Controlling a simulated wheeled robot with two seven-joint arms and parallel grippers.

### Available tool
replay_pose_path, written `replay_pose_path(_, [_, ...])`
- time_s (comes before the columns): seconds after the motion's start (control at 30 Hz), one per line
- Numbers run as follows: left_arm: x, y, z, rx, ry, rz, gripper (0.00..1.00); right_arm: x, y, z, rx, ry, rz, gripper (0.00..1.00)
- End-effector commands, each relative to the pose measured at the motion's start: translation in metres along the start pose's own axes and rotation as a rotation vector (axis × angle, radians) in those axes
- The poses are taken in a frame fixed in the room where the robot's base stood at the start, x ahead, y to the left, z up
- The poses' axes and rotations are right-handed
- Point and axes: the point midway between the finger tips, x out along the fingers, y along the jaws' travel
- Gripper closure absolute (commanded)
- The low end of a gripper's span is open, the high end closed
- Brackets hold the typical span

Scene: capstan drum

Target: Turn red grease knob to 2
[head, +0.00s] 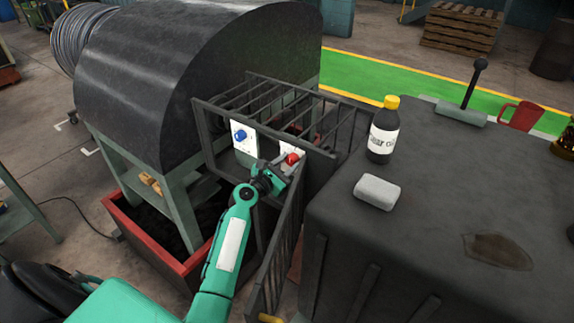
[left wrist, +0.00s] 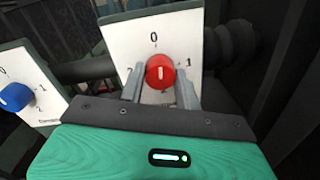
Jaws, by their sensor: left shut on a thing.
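The red knob (head: 292,158) sits on a white dial plate inside the black barred cage. In the left wrist view the red knob (left wrist: 160,72) has a pale mark that looks near upright, towards the 0 at the top of its plate (left wrist: 130,42). A 1 shows at the right; the figure at the left is mostly hidden by a finger. My left gripper (head: 283,168) reaches in through the cage opening, its fingers on both sides of the red knob, shut on it. My right gripper is in neither view.
A blue knob (head: 240,135) on its own white plate is left of the red one. Cage bars (head: 283,245) stand close to the right of my left arm. A yellow-capped bottle (head: 382,143) and a pale block (head: 377,191) stand on the dark cabinet (head: 430,215).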

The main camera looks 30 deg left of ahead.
Motion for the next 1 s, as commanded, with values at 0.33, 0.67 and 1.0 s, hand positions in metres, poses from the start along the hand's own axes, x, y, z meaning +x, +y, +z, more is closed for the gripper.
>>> replay_pose_path(0.33, [0.0,-0.001,-0.001,0.312,0.013,-0.004,0.9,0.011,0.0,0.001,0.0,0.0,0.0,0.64])
replay_pose_path(0.67, [0.0,-0.001,0.0,0.626,0.028,-0.006,0.9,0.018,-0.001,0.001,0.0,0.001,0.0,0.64])
replay_pose_path(1.0, [0.0,-0.002,0.0,0.949,0.043,-0.01,0.9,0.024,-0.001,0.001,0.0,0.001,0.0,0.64])
